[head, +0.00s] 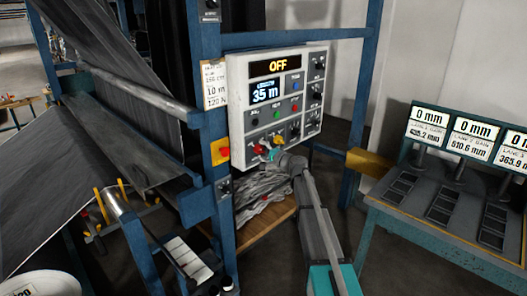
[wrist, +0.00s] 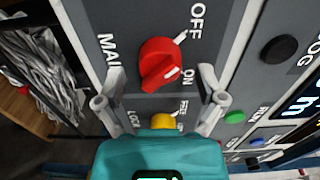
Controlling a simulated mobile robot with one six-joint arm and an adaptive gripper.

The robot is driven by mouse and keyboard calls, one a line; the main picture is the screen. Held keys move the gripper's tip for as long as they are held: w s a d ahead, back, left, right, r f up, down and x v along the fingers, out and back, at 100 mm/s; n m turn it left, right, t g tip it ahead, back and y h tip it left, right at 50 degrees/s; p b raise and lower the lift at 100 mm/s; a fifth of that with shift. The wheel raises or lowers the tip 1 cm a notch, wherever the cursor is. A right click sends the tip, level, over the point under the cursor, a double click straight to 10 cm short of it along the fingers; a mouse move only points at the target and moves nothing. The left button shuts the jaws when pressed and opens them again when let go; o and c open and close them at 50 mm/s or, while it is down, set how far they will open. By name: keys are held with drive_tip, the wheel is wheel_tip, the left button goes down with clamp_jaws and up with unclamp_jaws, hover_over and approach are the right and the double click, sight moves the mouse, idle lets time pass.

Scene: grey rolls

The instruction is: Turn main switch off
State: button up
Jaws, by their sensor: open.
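The main switch is a red rotary knob (wrist: 160,62) on the grey control panel, under the lettering MAIN, OFF and ON. A white mark on its lower right side lies beside ON; another white tick lies toward OFF. In the head view the red knob (head: 260,149) is small at the panel's lower left, partly hidden by my gripper. My gripper (wrist: 158,86) is open, with one finger to each side of the knob's lower part, seemingly apart from it. In the head view my gripper (head: 270,153) is close to the panel face.
A yellow knob (wrist: 163,121) marked LOCK and FREE sits just below. A black knob (wrist: 279,48) and a green button (wrist: 235,117) are to the right. The panel display (head: 278,66) reads OFF. A red stop button (head: 220,151) is on the blue post.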

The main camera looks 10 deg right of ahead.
drive_tip(key=v, duration=1.1)
drive_tip(key=shift+d, duration=0.15)
drive_tip(key=shift+s, duration=0.15)
drive_tip(key=s+a+f+n+g+h, duration=0.1)
drive_tip(key=s+a+f+n+g, duration=0.4)
drive_tip(key=s, duration=0.3)
drive_tip(key=s+a+f+n+g+h, duration=0.1)
drive_tip(key=s+a+f+n+g, duration=0.1)
drive_tip(key=s+a+f+g, duration=0.45)
drive_tip(key=s+d+f+n+g+h, duration=0.1)
drive_tip(key=s+f+h, duration=0.1)
drive_tip(key=s, duration=0.5)
drive_tip(key=s+d+f+n+g+h, duration=0.1)
drive_tip(key=s+d+f+h, duration=0.1)
drive_tip(key=s, duration=0.5)
drive_tip(key=s+d+f+n+g+h, duration=0.1)
drive_tip(key=s+d+f+h, duration=0.1)
drive_tip(key=s, duration=0.5)
drive_tip(key=f+h, duration=0.1)
drive_tip(key=h, duration=0.1)
drive_tip(key=shift+d+n+h, duration=0.25)
drive_tip(key=shift+n+h, duration=0.05)
